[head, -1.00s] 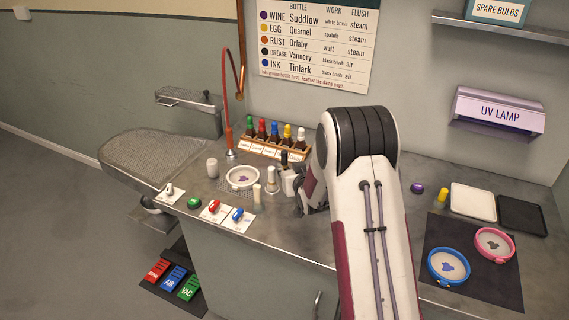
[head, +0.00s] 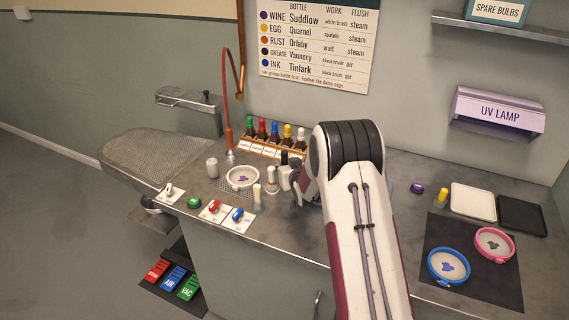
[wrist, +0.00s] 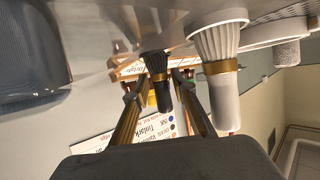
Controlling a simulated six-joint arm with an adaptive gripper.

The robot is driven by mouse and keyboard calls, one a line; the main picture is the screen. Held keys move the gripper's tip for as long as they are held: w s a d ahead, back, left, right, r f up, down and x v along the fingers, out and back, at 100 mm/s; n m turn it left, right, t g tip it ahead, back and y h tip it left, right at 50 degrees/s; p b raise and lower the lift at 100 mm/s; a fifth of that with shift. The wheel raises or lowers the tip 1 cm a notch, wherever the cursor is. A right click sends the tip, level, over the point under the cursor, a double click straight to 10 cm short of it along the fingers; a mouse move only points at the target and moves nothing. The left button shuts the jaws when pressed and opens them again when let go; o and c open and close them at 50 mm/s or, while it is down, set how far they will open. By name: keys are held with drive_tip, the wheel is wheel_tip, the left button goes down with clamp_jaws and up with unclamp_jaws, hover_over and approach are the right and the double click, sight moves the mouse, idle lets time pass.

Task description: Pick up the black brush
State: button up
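The black brush (wrist: 158,72), with a brass band, stands between the two fingers of my gripper (wrist: 161,82) in the wrist view, where the picture is upside down. The fingers are open, with a small gap visible on each side of the brush. In the head view its black top (head: 284,158) shows just left of my gripper (head: 298,180), which is mostly hidden behind my arm. The white brush (wrist: 220,65) stands close beside the black one, to its right in the wrist view. It also shows in the head view (head: 271,177).
A rack of bottles (head: 272,143) stands behind. Switches (head: 214,209) line the front edge. Trays (head: 473,201) and hoops (head: 449,266) lie at right.

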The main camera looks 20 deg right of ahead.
idle(0.4)
clamp_jaws()
drive_tip(key=shift+r, duration=0.15)
wheel_tip(320, 180, up, 10)
idle(0.8)
idle(0.4)
